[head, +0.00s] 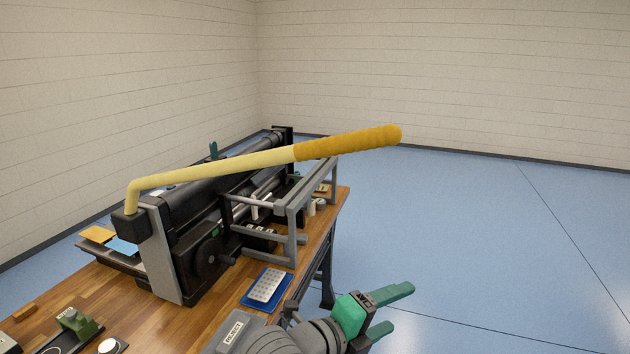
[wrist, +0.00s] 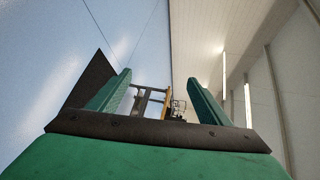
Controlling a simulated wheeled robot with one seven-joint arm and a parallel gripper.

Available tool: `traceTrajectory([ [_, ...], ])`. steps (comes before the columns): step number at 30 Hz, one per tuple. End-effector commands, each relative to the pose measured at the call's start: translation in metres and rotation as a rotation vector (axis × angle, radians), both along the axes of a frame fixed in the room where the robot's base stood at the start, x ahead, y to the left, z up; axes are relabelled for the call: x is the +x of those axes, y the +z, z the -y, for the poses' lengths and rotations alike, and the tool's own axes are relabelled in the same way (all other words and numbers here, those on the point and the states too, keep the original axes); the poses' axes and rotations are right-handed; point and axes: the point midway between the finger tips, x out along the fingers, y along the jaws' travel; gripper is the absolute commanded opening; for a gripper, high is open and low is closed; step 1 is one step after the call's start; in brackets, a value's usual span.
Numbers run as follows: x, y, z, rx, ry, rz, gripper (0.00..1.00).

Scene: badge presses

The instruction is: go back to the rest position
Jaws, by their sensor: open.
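My gripper (head: 402,309) is green and shows at the bottom of the head view, right of the table's edge and over the blue floor. Its two fingers are apart with nothing between them. In the wrist view the open fingers (wrist: 158,92) stand on either side of a distant view of the press frame. The black press (head: 205,250) stands on the wooden table (head: 140,285). Its long yellow lever (head: 225,166) reaches up and to the right, with a thick orange-yellow grip. My gripper is apart from the lever and the press.
A grey guard frame (head: 292,222) stands at the press's right side. A blue tray with a pale dotted sheet (head: 268,284) lies near the table edge. A grey box marked REJECT (head: 232,334) is close to my arm. A green device (head: 76,322) sits at lower left. Floor at right is clear.

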Motion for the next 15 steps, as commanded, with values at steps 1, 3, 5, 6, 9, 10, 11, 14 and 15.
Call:
traceTrajectory([
  [1,0.003,0.003,0.003,-0.083,0.03,-0.02,0.72],
  [3,0.008,0.007,0.004,-0.194,0.078,-0.05,0.72],
  [5,0.012,0.01,0.004,-0.288,0.116,-0.075,0.72],
  [6,0.014,0.011,0.004,-0.349,0.142,-0.095,0.72],
  [9,0.018,0.01,0.002,-0.501,0.202,-0.146,0.72],
  [10,0.019,0.009,0.002,-0.545,0.219,-0.163,0.72],
  [11,0.02,0.008,0.001,-0.589,0.237,-0.179,0.72],
  [14,0.021,-0.001,-0.003,-0.729,0.296,-0.237,0.72],
  [15,0.021,-0.005,-0.005,-0.784,0.319,-0.261,0.72],
])
